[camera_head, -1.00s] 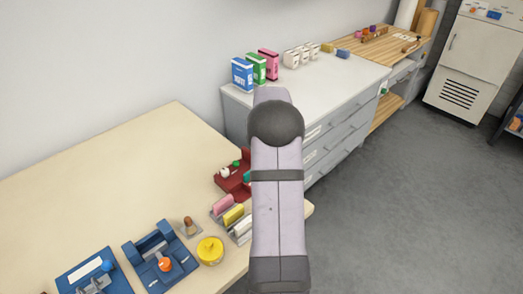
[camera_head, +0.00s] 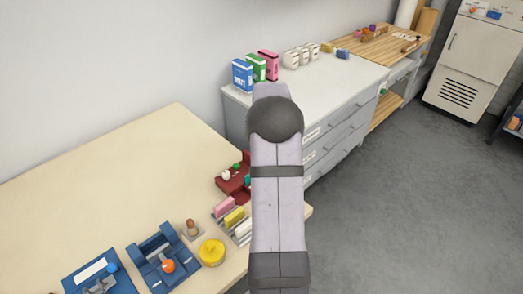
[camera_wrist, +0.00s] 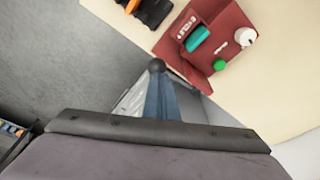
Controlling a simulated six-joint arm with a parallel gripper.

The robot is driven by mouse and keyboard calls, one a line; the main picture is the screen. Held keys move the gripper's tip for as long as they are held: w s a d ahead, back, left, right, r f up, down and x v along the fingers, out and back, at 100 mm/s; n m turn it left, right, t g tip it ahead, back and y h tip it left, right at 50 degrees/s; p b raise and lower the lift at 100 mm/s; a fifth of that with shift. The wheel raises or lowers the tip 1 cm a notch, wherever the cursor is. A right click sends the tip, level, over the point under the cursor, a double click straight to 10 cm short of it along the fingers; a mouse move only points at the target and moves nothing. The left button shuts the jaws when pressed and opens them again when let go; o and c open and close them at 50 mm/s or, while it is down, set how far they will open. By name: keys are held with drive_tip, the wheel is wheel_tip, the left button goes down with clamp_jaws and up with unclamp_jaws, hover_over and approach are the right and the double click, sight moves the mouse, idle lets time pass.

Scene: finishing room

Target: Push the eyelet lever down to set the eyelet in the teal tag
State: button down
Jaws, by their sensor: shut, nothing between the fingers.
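The red tool (camera_wrist: 215,42) shows in the wrist view, with the teal tag (camera_wrist: 197,38) in a recess, a green knob (camera_wrist: 219,65) and a white knob (camera_wrist: 246,38). In the head view the red tool (camera_head: 232,184) is partly hidden behind my arm. My gripper (camera_wrist: 157,78) is shut and empty, its blue-grey fingers left of the red tool in the wrist view. My gripper is hidden in the head view.
Blue tools (camera_head: 162,258), one with an orange knob, and a yellow round pot (camera_head: 212,252) stand at the table's near end. Pink, yellow and white blocks (camera_head: 234,217) lie beside my arm. The drawer cabinet (camera_head: 340,130) stands behind; the table's left part is bare.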

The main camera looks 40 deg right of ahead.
drive_tip(key=shift+w+d+p+v, duration=0.15)
drive_tip(key=shift+p+v, duration=0.55)
drive_tip(key=shift+v, duration=0.2)
drive_tip(key=shift+w+d+p+v, duration=0.15)
drive_tip(key=shift+p+v, duration=0.55)
drive_tip(key=shift+v, duration=0.2)
drive_tip(key=shift+w+d+p+v, duration=0.15)
drive_tip(key=shift+p+v, duration=0.55)
drive_tip(key=shift+v, duration=0.2)
drive_tip(key=shift+r, duration=0.2)
drive_tip(key=p+v, duration=0.3)
drive_tip(key=shift+w+d+r, duration=0.15)
drive_tip(key=shift+d+r, duration=0.15)
drive_tip(key=shift+r, duration=0.15)
